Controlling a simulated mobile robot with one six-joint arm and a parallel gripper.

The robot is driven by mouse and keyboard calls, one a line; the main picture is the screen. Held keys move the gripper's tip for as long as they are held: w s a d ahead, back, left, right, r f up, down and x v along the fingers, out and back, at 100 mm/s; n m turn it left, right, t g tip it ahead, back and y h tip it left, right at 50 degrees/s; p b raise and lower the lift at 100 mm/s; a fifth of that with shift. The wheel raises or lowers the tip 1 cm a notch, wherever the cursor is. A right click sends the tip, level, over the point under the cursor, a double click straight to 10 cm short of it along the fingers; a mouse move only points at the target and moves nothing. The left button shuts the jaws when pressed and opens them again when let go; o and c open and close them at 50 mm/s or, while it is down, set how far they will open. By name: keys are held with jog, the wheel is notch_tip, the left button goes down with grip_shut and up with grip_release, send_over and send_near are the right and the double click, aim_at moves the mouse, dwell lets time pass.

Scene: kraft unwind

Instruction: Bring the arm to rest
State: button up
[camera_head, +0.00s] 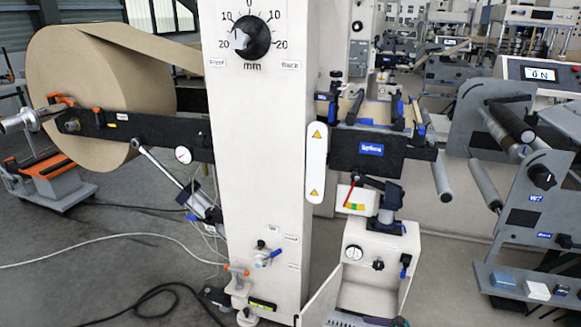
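Neither my arm nor my gripper shows in the head view, so its pose and whether it is open or shut cannot be seen. The view is filled by the unwind machine, with a white column (250,130) in the middle. A large kraft paper roll (95,85) hangs on a shaft at the left. A black dial (251,38) with a millimetre scale is on the column's upper face.
An open white box (378,262) with a small gauge stands low, right of the column. A wheeled orange-topped cart (55,180) is at the left. Cables (150,290) lie on the floor. Rollers and a shelf (530,290) with small blocks are at the right.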

jog(key=s+a+f+n+g+h+p, duration=0.1)
jog(key=s+a+f+n+g+p, duration=0.1)
jog(key=s+a+f+n+g, duration=0.5)
jog(key=s+a+f+n+g+h+p, duration=0.15)
jog(key=s+a+n, duration=0.35)
jog(key=s+a, duration=0.6)
jog(key=s+d+f+n+g+h, duration=0.2)
jog(key=s+d+n+g+h, duration=0.2)
jog(key=s+d+n, duration=0.6)
jog(key=s+n+h, duration=0.2)
jog(key=n, duration=0.2)
jog(key=shift+s+f+n, duration=0.25)
jog(key=shift+f+n, duration=0.05)
jog(key=shift+f, duration=0.1)
jog(key=shift+g, duration=0.25)
